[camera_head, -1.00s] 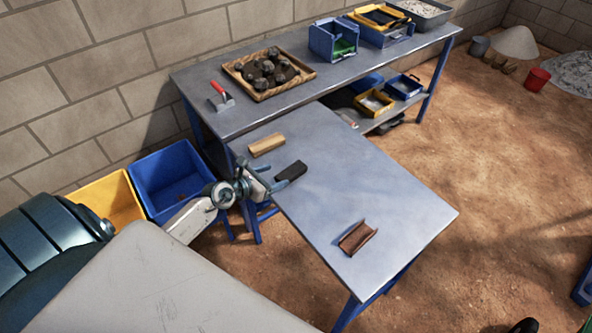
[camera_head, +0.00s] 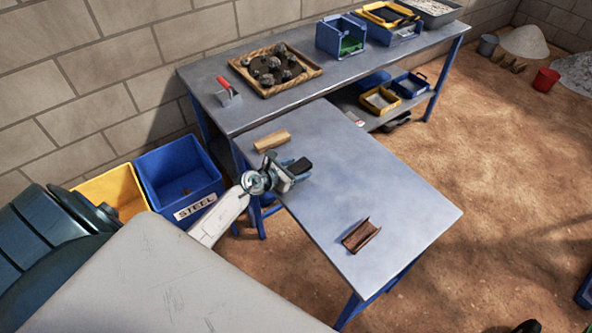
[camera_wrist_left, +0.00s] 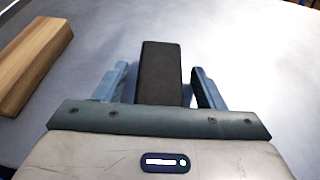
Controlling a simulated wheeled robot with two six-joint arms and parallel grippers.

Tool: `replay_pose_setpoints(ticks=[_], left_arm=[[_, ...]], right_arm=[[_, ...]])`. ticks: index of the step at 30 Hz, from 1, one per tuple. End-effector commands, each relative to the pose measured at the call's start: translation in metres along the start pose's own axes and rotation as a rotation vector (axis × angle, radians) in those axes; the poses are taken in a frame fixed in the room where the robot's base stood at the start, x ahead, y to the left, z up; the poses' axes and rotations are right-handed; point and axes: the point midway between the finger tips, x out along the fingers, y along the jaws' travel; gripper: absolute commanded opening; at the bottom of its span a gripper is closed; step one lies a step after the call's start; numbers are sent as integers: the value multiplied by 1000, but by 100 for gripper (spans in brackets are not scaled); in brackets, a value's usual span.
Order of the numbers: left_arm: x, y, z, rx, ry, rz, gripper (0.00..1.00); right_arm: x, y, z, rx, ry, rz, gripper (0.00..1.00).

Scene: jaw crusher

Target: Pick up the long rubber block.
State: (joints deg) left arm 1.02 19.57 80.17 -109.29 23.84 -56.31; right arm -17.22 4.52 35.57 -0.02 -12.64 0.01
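The dark rubber block (camera_head: 299,166) lies on the near metal table (camera_head: 390,185). In the left wrist view the block (camera_wrist_left: 159,72) points away from me between the two fingers. My left gripper (camera_head: 294,167) is open, and its fingers (camera_wrist_left: 160,75) stand on either side of the block. A gap shows between the block and each finger, so it is not clamped. The block's near end is hidden behind the gripper's front plate. My right gripper is not in view.
A wooden block (camera_head: 272,141) lies left of the gripper, also in the left wrist view (camera_wrist_left: 35,62). A brown channel-shaped piece (camera_head: 361,236) lies near the table's front. Blue (camera_head: 180,175) and yellow (camera_head: 112,190) bins stand left. The table's middle is clear.

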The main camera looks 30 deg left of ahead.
Motion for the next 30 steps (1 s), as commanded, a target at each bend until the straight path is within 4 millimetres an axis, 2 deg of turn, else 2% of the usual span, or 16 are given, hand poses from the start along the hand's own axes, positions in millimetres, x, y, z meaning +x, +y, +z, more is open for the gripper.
replay_pose_setpoints(ticks=[1, 7, 17, 23, 27, 30], left_arm=[[0, 0, 0, 0, 0, 0, 53], [0, 0, 0, 0, 0, 0, 14], [-1, 0, 3, 1, -1, 0, 14], [-8, 0, 19, 2, -3, 0, 14], [-17, -1, 34, 3, -1, 0, 14], [-36, -14, 24, 2, 2, -1, 14]], right_arm=[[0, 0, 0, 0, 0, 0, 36], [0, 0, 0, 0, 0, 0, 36], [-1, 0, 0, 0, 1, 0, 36], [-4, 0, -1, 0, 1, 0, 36], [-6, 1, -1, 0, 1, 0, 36], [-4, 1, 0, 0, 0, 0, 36]])
